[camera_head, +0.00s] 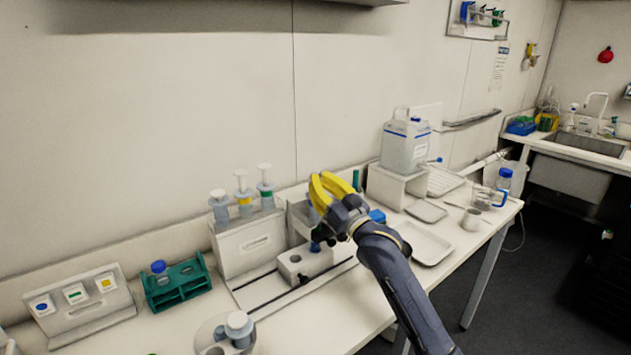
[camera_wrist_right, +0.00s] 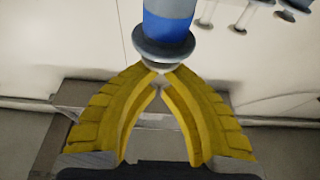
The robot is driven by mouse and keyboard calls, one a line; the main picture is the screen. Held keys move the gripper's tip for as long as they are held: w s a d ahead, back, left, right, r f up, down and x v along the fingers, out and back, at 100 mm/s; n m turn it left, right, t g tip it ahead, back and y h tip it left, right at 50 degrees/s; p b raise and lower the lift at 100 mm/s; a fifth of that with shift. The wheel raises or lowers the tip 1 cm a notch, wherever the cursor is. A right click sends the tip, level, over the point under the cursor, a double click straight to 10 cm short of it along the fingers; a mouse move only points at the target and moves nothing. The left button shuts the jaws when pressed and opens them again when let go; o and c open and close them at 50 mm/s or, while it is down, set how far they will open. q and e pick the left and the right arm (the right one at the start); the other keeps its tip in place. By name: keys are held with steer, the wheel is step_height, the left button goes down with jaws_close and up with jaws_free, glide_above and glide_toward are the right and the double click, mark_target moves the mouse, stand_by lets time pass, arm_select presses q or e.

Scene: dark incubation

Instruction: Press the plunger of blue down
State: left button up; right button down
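My right gripper (camera_head: 318,182) has yellow fingers and is above the white rack area at the middle of the bench. In the right wrist view its fingertips (camera_wrist_right: 160,78) come together, with nothing between them. The blue-banded plunger device (camera_wrist_right: 168,28) is right at the fingertips in that view, with a dark flange and a pale end by the tips. I cannot tell whether they touch. In the head view the gripper mostly hides this device. My left gripper is not in view.
Pump-like devices with white tops (camera_head: 265,175) stand on a white box left of the gripper. A white jug (camera_head: 405,146) and trays (camera_head: 427,245) are at the right.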

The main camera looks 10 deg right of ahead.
steer(key=shift+r, duration=0.5)
step_height(320, 180, up, 3)
steer(key=shift+r, duration=0.2)
steer(key=v, duration=1)
steer(key=shift+f, duration=0.25)
